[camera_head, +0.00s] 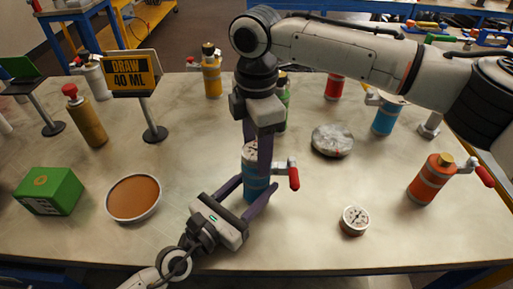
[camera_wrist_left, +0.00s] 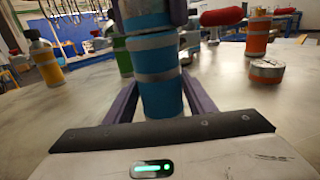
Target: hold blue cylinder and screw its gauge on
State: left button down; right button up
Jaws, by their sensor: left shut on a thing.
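The blue cylinder (camera_head: 255,183) stands upright on the table, with grey bands and a red-handled side valve. In the left wrist view the cylinder (camera_wrist_left: 161,97) is between my left fingers. My left gripper (camera_head: 247,196) comes from the front left and is shut on it. A gauge with a white dial (camera_head: 251,148) is at the cylinder's top; its blue side (camera_wrist_left: 145,17) shows in the left wrist view. My right gripper (camera_head: 257,160) points down from above, its fingers closed against both sides of the gauge. The seam between gauge and cylinder is not clear.
A loose gauge (camera_head: 355,221) lies at the right front, near an orange cylinder (camera_head: 431,180). A grey disc (camera_head: 332,140) lies behind. A brown-filled bowl (camera_head: 133,197), a green box (camera_head: 49,190) and a "DRAW 40 ML" sign (camera_head: 146,76) are at left. More cylinders stand behind.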

jog(key=c, duration=0.4)
jog(key=m, duration=1.1)
jog(key=o, duration=1.2)
jog(key=shift+c, duration=0.2)
jog(key=shift+r, duration=2.25)
jog(key=shift+c, duration=0.4)
